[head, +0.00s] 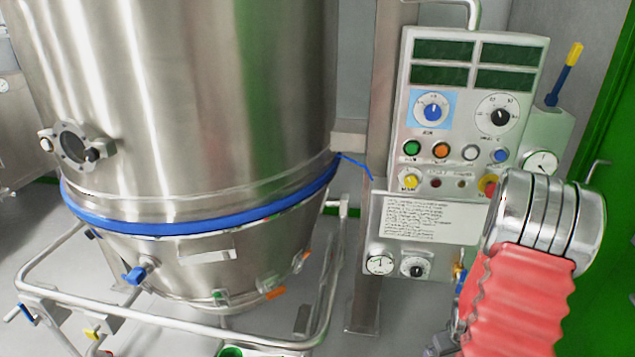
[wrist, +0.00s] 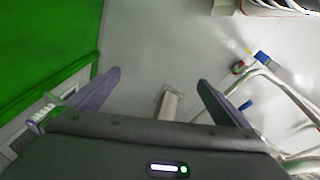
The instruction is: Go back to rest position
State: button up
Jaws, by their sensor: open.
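My gripper (wrist: 152,88) shows in the wrist view with its two purple-grey fingers spread wide apart. It is open and nothing is between the fingers. Beyond it are the grey floor and a small pale post or foot that I cannot name for sure. In the head view my arm's metal and red bellows section stands at the lower right, in front of the control panel (head: 433,210). The gripper itself is not seen in the head view.
A large steel vessel (head: 180,90) with a blue clamp ring (head: 200,226) fills the left. A tubular frame (head: 180,322) runs around its base. A green wall (wrist: 45,40) is close on the left in the wrist view. Open floor (wrist: 150,30) lies ahead of the fingers.

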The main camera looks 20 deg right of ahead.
jog(key=s+a+r+n+t+y, duration=0.1)
jog(key=a+r+t, duration=0.1)
jog(key=a+r, duration=1.6)
jog(key=s+a+r+n+t+y, duration=0.1)
jog(key=s+a+r, duration=0.1)
jog(key=a+r, duration=1.6)
jog(key=shift+a+r+t+y, duration=0.3)
jog(key=shift+a+t, duration=0.1)
jog(key=shift+a, duration=0.8)
